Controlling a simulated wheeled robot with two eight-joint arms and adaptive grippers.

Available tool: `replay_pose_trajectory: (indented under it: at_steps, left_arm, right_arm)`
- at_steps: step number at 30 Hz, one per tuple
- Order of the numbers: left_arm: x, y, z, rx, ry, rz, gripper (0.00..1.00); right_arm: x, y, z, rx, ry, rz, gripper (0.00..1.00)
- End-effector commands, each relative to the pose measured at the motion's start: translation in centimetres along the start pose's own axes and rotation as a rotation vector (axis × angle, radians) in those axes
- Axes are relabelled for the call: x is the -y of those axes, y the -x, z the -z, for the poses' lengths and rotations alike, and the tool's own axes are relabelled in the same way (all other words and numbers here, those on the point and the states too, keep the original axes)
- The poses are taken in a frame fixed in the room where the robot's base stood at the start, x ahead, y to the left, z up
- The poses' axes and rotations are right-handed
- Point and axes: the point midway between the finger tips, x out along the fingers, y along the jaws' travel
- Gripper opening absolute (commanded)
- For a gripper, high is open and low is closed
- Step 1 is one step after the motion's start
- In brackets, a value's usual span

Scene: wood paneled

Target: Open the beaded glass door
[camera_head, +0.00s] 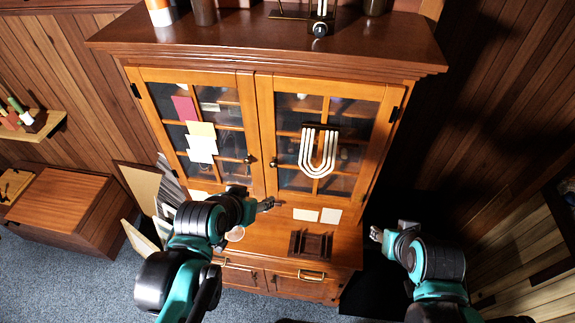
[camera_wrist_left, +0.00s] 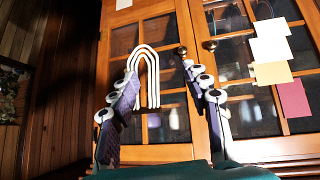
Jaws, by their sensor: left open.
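The cabinet has two wood-framed glass doors, both shut. The right door (camera_head: 320,92) carries a white striped U-shaped piece (camera_head: 318,152), which shows inverted in the left wrist view (camera_wrist_left: 147,62). I cannot tell if this piece is the beading. The right door's round knob (camera_head: 273,163) is by the centre seam and also shows in the left wrist view (camera_wrist_left: 181,50). The left door (camera_head: 160,75) has papers on it and its own knob (camera_head: 248,160). My left gripper (camera_head: 272,204) is open and empty, below the knobs, apart from them. My right gripper (camera_head: 377,234) is at the lower right; its jaws are unclear.
Below the doors is a ledge with cards (camera_head: 318,215) and a dark wooden stand (camera_head: 310,245). Drawers with a brass handle (camera_head: 311,275) are beneath. Frames and boards (camera_head: 140,185) lean at the cabinet's left. Several objects stand on its top.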

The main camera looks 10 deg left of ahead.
Motion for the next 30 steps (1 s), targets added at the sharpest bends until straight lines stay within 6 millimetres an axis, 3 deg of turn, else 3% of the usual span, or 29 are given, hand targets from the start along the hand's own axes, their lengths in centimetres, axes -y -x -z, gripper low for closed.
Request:
replay_pose_trajectory:
  at_steps: [1, 3, 7, 11, 16, 21, 25, 30]
  left_arm:
    - [-0.8, -3.0, -0.6, -0.053, -0.010, -0.045, 0.47]
    - [-2.1, -5.5, 0.2, -0.141, -0.024, -0.105, 0.47]
    - [-3.5, -9.3, 1.9, -0.311, -0.034, -0.178, 0.47]
    - [-3.6, -12.7, 3.3, -0.477, -0.017, -0.207, 0.47]
    - [-2.0, -17.2, 3.9, -0.662, 0.037, -0.178, 0.47]
    - [1.2, -21.9, 3.0, -0.787, 0.120, -0.093, 0.47]
    - [3.5, -24.7, 1.8, -0.827, 0.175, -0.025, 0.47]
    - [5.0, -26.5, 0.9, -0.839, 0.214, 0.025, 0.47]
  right_arm:
    - [0.0, -2.9, -2.1, 0.000, 0.000, 0.000, 0.40]
    - [0.0, -5.1, -3.7, 0.000, 0.000, 0.000, 0.40]
    - [0.0, -8.9, -6.4, 0.000, 0.000, 0.000, 0.40]
    - [0.0, -12.7, -9.1, 0.000, 0.000, 0.000, 0.40]
    - [0.0, -17.6, -12.6, 0.000, 0.000, 0.000, 0.40]
    - [0.0, -22.2, -15.9, 0.000, 0.000, 0.000, 0.40]
    - [0.0, -24.5, -17.6, 0.000, 0.000, 0.000, 0.40]
    - [0.0, -25.7, -18.4, 0.000, 0.000, 0.000, 0.40]
